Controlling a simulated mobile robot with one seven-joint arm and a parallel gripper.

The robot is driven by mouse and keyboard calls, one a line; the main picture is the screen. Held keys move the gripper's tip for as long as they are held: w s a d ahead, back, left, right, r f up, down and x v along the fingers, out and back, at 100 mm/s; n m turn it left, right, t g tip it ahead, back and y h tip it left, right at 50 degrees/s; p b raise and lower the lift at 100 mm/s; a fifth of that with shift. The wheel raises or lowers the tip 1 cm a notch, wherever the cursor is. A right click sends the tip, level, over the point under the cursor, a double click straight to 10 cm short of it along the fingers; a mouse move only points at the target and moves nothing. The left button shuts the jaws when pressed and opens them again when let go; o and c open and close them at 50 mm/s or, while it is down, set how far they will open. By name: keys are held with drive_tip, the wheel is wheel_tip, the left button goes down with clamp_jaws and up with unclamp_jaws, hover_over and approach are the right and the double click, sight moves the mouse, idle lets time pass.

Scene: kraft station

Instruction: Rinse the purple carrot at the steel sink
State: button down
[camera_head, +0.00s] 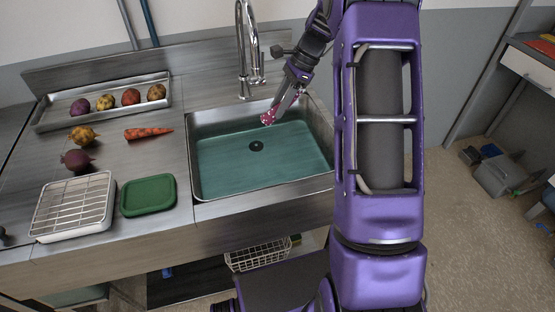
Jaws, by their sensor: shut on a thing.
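The steel sink (196,160) is set into the counter and holds greenish-blue water with a dark drain in the middle. My gripper (275,112) reaches down over the back right part of the sink. It is shut on a pinkish-purple piece, the purple carrot (267,118), whose tip points down and left. Most of the carrot is hidden by the fingers. I cannot tell whether its tip touches the water. The tall steel faucet (243,50) stands behind the sink, left of my gripper. No water stream shows.
On the counter left of the sink are an orange carrot (149,133), a yellowish beet (83,135), a purple beet (76,160), a green lid (148,195) and a white rack (73,205). A steel tray (45,122) with several round vegetables lies at the back.

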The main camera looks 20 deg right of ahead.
idle(0.3)
drive_tip(key=shift+r, duration=2.05)
